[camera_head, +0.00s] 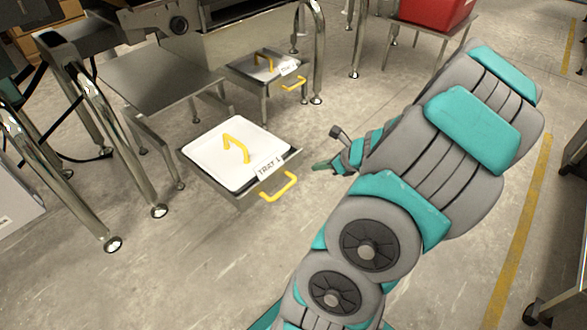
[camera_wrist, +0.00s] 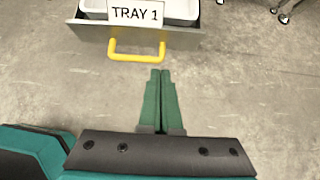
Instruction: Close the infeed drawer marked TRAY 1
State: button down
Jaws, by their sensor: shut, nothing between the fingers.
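The drawer marked TRAY 1 (camera_head: 238,162) stands pulled out in the middle left of the head view. It holds a white tray with a yellow handle on top, and a yellow pull handle (camera_head: 278,188) is on its front. In the wrist view the drawer front (camera_wrist: 188,38) and its yellow handle (camera_wrist: 138,52) are at the top. My gripper (camera_wrist: 160,72) is shut and empty, its fingertips just in front of the handle and slightly to its right, apart from it in the picture. In the head view my gripper (camera_head: 318,167) is to the right of the drawer.
A second drawer (camera_head: 262,66) with yellow handles sits behind TRAY 1, beneath the machine. Metal legs (camera_head: 134,165) stand to the left. A red bin (camera_head: 432,12) rests on a stand at the back right. The floor in front of the drawer is clear.

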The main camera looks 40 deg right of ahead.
aim_at(285, 166)
jog(key=b+x, duration=0.1)
jog(key=x, duration=0.3)
jog(key=b+x, duration=0.1)
jog(key=x, duration=0.2)
jog(key=w+r+b+x, duration=0.1)
jog(key=x, duration=0.3)
jog(key=shift+w+a+f, duration=0.15)
jog(key=shift+w, duration=0.9)
